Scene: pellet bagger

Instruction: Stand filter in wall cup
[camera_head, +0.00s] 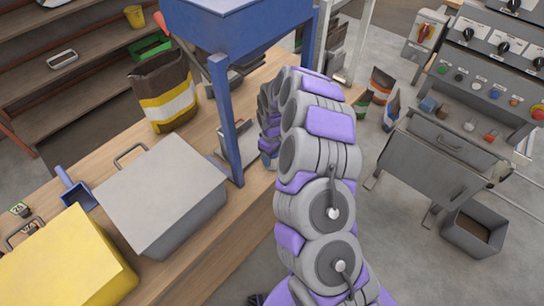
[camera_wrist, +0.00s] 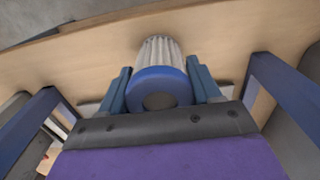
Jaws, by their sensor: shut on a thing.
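The filter (camera_wrist: 160,52) has a white pleated body and a blue end cap with a dark round hole. In the wrist view, my gripper (camera_wrist: 159,68) has its two blue fingers on either side of the filter and is shut on it. The cap end faces the wrist camera and the pleated end points away, over a wooden surface. In the head view, my arm covers most of the gripper, and I cannot make out the filter there. I cannot identify the wall cup in either view.
The blue hopper frame (camera_head: 226,118) stands close to my arm. The wooden bench (camera_head: 222,222) carries a grey lidded box (camera_head: 160,190), a yellow box (camera_head: 70,265), a blue scoop (camera_head: 76,191) and a striped sack (camera_head: 165,92). A control panel (camera_head: 500,70) stands at the right.

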